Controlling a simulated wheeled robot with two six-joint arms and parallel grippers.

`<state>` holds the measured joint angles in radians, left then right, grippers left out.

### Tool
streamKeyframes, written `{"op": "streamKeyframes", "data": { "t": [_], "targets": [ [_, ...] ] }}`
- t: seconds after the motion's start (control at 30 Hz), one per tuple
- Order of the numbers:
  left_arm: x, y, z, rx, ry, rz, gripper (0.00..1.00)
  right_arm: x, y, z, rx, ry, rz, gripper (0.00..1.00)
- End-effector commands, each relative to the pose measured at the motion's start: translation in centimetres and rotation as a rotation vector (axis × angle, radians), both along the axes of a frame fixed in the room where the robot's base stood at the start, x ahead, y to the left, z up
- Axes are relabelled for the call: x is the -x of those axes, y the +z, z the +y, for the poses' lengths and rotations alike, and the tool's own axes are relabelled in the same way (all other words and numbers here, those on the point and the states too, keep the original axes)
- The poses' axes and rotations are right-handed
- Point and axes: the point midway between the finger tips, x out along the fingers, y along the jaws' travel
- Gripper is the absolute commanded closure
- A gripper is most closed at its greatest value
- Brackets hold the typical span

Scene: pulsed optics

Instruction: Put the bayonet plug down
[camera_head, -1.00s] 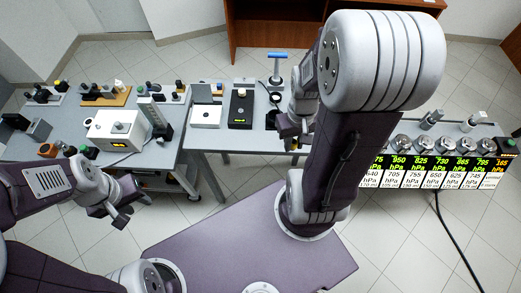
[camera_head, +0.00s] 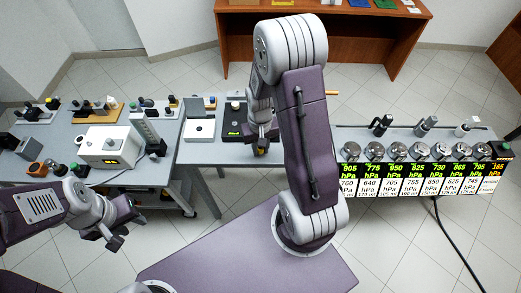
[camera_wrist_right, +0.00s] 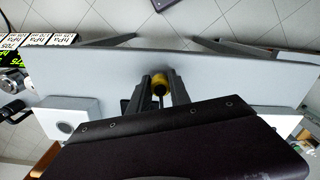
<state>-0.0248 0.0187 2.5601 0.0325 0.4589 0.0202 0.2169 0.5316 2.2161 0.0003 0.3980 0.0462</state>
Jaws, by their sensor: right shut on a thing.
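My right gripper (camera_wrist_right: 160,92) is shut on a small yellow and dark round piece, which I take to be the bayonet plug (camera_wrist_right: 159,85). The plug shows between the fingertips over a grey tabletop in the right wrist view. Whether it touches the surface cannot be told. In the head view the right gripper (camera_head: 262,143) hangs at the front of the middle table, with a bit of yellow at its tips. My left gripper (camera_head: 122,236) is away from the tables at the lower left, with nothing visible in it; its opening is unclear.
The middle table (camera_head: 215,152) carries a white box (camera_head: 200,129) and a black device (camera_head: 233,122). The left table holds a white instrument (camera_head: 108,145) and several optics mounts. To the right stands a row of pressure canisters with hPa displays (camera_head: 408,170). A brown cabinet (camera_head: 365,45) is behind.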

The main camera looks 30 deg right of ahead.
Motion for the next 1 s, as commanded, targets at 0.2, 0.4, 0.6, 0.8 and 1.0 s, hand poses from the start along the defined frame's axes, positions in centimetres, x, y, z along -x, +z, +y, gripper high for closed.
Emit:
{"op": "streamKeyframes", "data": {
  "t": [0.2, 0.4, 0.6, 0.8, 1.0],
  "targets": [
    [0.0, -0.2, 0.0, 0.0, 0.0, 0.0, 0.64, 0.0, -0.9, 0.0, 0.0, 0.0, -0.001, 1.0],
    [0.0, -0.4, 0.0, 0.0, 0.0, 0.0, 0.64, 0.0, -1.2, 0.0, 0.0, 0.0, -0.001, 1.0],
    [0.0, -0.4, 0.0, 0.0, 0.0, 0.0, 0.64, 0.0, -1.2, 0.0, 0.0, 0.0, 0.0, 0.55],
    [0.0, -0.4, 0.0, 0.0, 0.0, 0.0, 0.64, 0.0, -1.2, 0.0, 0.0, 0.0, -0.001, 0.55],
    [0.0, 0.5, 0.0, 0.0, 0.0, 0.0, 0.64, -0.2, 1.2, -0.1, 0.002, 0.0, -0.007, 0.55]
  ]
}}
